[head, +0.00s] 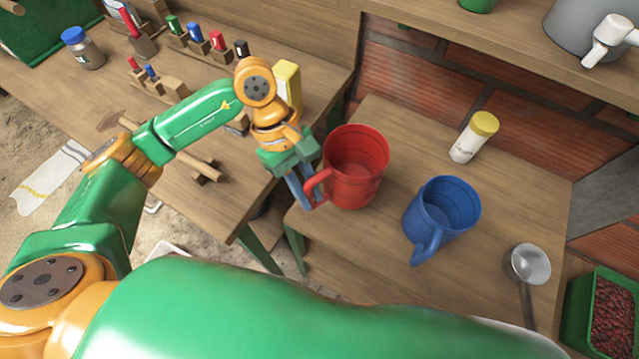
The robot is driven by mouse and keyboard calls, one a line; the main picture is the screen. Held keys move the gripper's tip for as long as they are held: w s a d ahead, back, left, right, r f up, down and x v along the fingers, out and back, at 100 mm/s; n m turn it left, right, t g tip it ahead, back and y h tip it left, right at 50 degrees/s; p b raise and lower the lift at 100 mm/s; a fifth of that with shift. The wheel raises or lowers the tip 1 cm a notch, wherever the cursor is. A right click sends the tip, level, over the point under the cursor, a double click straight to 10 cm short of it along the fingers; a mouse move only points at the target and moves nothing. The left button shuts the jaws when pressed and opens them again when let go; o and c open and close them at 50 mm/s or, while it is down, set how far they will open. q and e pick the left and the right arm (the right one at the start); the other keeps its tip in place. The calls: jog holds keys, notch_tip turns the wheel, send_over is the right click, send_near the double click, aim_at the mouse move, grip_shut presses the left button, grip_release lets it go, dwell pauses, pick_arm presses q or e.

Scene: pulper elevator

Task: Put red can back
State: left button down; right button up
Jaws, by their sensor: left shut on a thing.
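The red can (357,168) is a large, open, mug-like can with a handle on its left side. It is upright at the left part of the right-hand wooden table (510,200). My left gripper (303,190) is at the can's left side, shut on its handle. I cannot tell whether the can's base touches the table. Its inside looks empty. My right gripper is not in view.
A similar blue can (441,219) stands to the right, its handle toward the front. A yellow-lidded white jar (474,137) stands behind it. A metal ladle (529,265) lies at the right edge. The left workbench (240,185) holds a hammer (170,145) and small coloured items.

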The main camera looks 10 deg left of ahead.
pick_arm(q)
jog(key=w+f, duration=0.1)
jog(key=w+f+p, duration=0.1)
jog(key=f, duration=0.1)
jog(key=d+f+p, duration=0.1)
jog(key=f, duration=0.1)
jog(key=shift+w+f, duration=0.1)
jog(key=shift+w, duration=0.3)
jog(key=shift+s+f, duration=0.1)
jog(key=shift+f, duration=0.3)
jog(key=shift+a+f, duration=0.1)
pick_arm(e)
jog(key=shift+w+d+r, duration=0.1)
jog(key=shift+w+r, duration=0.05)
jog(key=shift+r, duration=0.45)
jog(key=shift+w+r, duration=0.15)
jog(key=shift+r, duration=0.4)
pick_arm(q)
jog(key=shift+f, duration=0.1)
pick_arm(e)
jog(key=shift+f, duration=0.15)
pick_arm(q)
jog(key=shift+f+b, duration=0.15)
jog(key=shift+b, duration=0.2)
jog(key=c, duration=0.8)
grip_release()
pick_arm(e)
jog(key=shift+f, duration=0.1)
